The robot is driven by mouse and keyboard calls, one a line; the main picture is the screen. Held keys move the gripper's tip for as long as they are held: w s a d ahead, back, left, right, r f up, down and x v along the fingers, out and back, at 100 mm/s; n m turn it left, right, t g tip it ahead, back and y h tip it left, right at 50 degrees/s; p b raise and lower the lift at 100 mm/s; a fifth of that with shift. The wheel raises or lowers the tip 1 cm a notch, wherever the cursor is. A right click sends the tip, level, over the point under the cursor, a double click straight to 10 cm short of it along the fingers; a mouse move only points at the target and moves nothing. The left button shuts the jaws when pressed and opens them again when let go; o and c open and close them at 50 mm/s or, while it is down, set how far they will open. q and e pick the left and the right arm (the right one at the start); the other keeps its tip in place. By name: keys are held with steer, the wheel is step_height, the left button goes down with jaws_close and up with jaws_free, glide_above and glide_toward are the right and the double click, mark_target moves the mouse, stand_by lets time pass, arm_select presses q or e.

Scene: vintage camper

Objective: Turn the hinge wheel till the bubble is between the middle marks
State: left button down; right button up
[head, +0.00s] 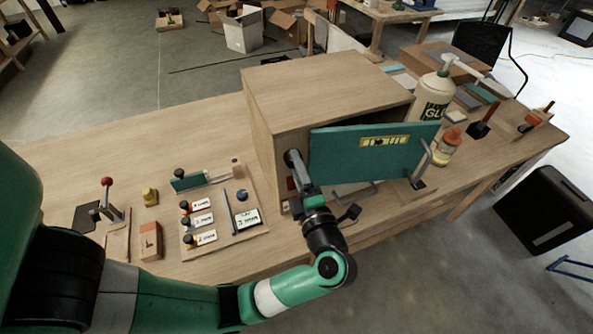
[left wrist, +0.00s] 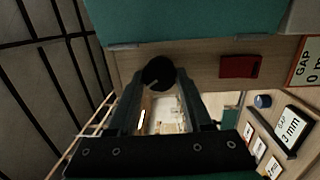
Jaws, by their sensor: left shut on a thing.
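A wooden cabinet (head: 325,85) stands on the bench with a teal door (head: 350,155) at its front. A yellow level (head: 384,141) with dark marks is on the door; its bubble is too small to place for certain. My left gripper (head: 294,162) is at the cabinet's left front edge, by the hinge side. In the left wrist view a round black wheel (left wrist: 158,73) sits between the fingertips of my left gripper (left wrist: 157,84), which is shut on it. In the head view the gripper largely hides the wheel. My right gripper is not in view.
A board with labelled gap pieces (head: 215,215) lies left of the cabinet, with a red-knobbed lever (head: 108,190) farther left. A glue bottle (head: 433,98) and a small orange-capped bottle (head: 446,148) stand right of the door. The bench behind the board is clear.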

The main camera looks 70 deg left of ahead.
arm_select(q)
steer(key=shift+w+n+g+y+b, duration=0.15)
steer(key=shift+n+g+b, duration=0.2)
steer(key=shift+n+b, duration=1.9)
steer(key=shift+s+n+g+y+b, duration=0.15)
steer(key=shift+n+g+b, duration=0.2)
steer(key=shift+n+b, duration=1.85)
steer(key=shift+w+n+p, duration=0.1)
steer(key=shift+n+p, duration=0.35)
steer(key=shift+n, duration=0.1)
steer(key=shift+c, duration=1.6)
jaws_free()
steer(key=shift+d, duration=0.1)
steer(key=d+f, duration=0.1)
steer(key=d, duration=1)
steer(key=shift+d, duration=0.2)
